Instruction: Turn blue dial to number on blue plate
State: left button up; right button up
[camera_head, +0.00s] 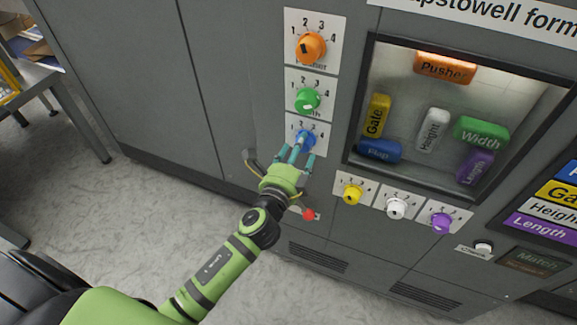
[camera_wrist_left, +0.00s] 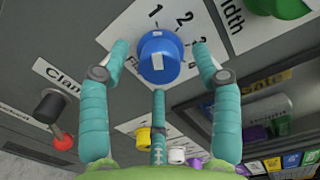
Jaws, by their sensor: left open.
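The blue dial (camera_head: 307,138) is the lowest of three dials in a column on the grey machine. In the left wrist view the blue dial (camera_wrist_left: 170,68) shows a white mark, and the numbers 1, 2 and 3 curve around its upper right. My left gripper (camera_head: 299,149) is open, with its fingers around the dial; two fingers flank it with gaps and one is below. A blue plate (camera_head: 569,169) shows partly at the right edge of the head view; its number is not legible. My right gripper is not in view.
The orange dial (camera_head: 311,48) and green dial (camera_head: 307,100) sit just above. Yellow (camera_head: 352,194), white (camera_head: 395,208) and purple (camera_head: 442,222) dials are lower right, below a framed window. A red-knobbed clamp lever (camera_head: 308,214) sits close below my gripper.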

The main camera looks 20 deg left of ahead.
pick_arm(q)
jog(key=s, duration=0.9)
jog(key=shift+s+a+r, duration=0.15)
jog(key=shift+s+r, duration=0.1)
jog(key=shift+s, duration=0.15)
jog(key=s+a+f+n+g, duration=0.1)
jog(key=s+f+n+g, duration=0.15)
jog(key=f, duration=0.85)
jog(key=s+f+n+g, duration=0.2)
jog(key=s+f+g, duration=0.15)
jog(key=f, duration=0.75)
jog(key=s+a+f+n+g, duration=0.1)
jog(key=s+f+n+g, duration=0.2)
jog(key=f, duration=0.8)
jog(key=s+a+f+n+g, duration=0.1)
jog(key=s+f+n+g, duration=0.1)
jog(key=s+f, duration=0.3)
jog(key=s+a+f+n+g, duration=0.1)
jog(key=s+f+n+g, duration=0.2)
jog(key=s, duration=1)
jog(key=s+a+f+n+g, duration=0.1)
jog(key=s+f+n+g, duration=0.1)
jog(key=s+f+n, duration=0.3)
jog(key=s+f, duration=0.4)
jog(key=shift+s+a+g, duration=0.3)
jog(key=shift+s+g, duration=0.05)
jog(key=shift+g, duration=0.05)
jog(key=shift+f, duration=0.1)
